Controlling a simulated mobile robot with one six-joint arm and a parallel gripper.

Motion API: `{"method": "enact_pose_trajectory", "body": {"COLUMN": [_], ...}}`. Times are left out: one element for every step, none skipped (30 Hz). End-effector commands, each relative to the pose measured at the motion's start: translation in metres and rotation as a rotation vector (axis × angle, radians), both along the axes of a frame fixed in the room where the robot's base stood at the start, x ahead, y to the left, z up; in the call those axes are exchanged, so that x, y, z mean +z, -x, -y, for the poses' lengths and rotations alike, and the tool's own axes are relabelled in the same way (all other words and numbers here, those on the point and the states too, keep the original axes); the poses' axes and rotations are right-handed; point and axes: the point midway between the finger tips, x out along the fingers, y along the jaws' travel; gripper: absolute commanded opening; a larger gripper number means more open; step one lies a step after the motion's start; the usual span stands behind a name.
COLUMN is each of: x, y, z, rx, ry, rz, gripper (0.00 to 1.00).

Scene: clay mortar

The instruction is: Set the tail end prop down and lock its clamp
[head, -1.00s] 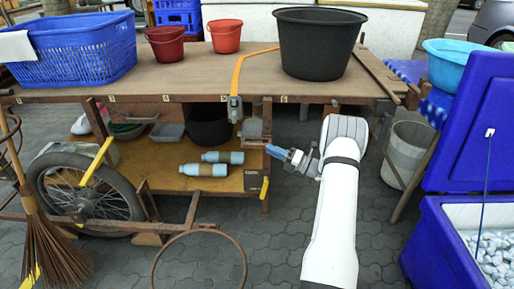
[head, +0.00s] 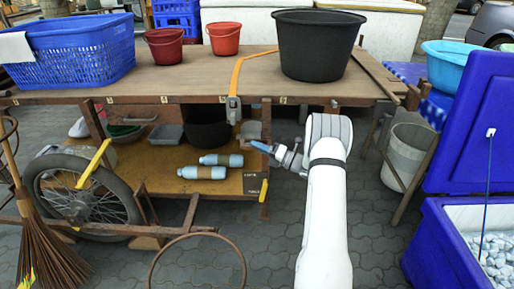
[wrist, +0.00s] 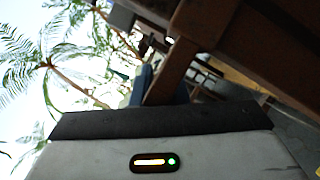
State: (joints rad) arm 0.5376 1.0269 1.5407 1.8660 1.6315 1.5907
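The cart's brown wooden leg (head: 266,165) stands under the right part of its table top, and I take it to be the tail end prop. A yellow lever (head: 264,189) sits low on this leg; it may be the clamp, but it is too small to tell its setting. My gripper (head: 258,146), with blue fingertips, points left at the upper leg, just under the table edge. I cannot tell whether it touches. Its finger gap does not show. The wrist view has a dark brown beam (wrist: 205,25) close by and a blue fingertip (wrist: 141,88) partly hidden.
The table top (head: 190,78) carries a blue basket (head: 75,55), two red buckets and a black tub (head: 315,50). Bottles lie on the lower shelf (head: 165,182). A grey bucket (head: 408,155) and a blue cooler (head: 450,255) stand at right.

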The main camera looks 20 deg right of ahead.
Motion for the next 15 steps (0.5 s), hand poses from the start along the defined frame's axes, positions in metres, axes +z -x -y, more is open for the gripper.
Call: {"method": "enact_pose_trajectory", "body": {"x": [-0.0002, -0.0003, -0.0003, -0.0003, -0.0003, -0.0003, -0.0003, -0.0003, -0.0003, -0.0004, -0.0004, -0.0004, -0.0004, -0.0004, -0.0005], "y": [-0.0001, -0.0001, -0.0001, -0.0001, -0.0001, -0.0001, -0.0001, -0.0001, -0.0001, -0.0001, -0.0001, -0.0001, -0.0001, -0.0001, -0.0002], "z": [-0.0002, -0.0003, -0.0003, -0.0004, -0.0004, -0.0004, -0.0006, -0.0006, -0.0006, -0.0007, -0.0007, -0.0007, -0.0008, -0.0008, -0.001], "rx": [0.0, 0.0, 0.0, 0.001, 0.001, 0.001, 0.001, 0.001, 0.001, 0.001, 0.001, 0.001, 0.001, 0.001, 0.001], "ry": [0.0, 0.0, 0.0, 0.0, 0.0, 0.0, 0.0, 0.0, 0.0, 0.0, 0.0, 0.0, 0.0, 0.0, 0.0], "rz": [0.0, 0.0, 0.0, 0.0, 0.0, 0.0, 0.0, -0.001, -0.001, -0.001, -0.001, -0.001, -0.001, -0.001, -0.001], "gripper": [0.09, 0.07, 0.03, 0.01, 0.0, 0.0, 0.0, 0.0, 0.0, 0.0, 0.0, 0.0, 0.0, 0.0, 0.0]}}
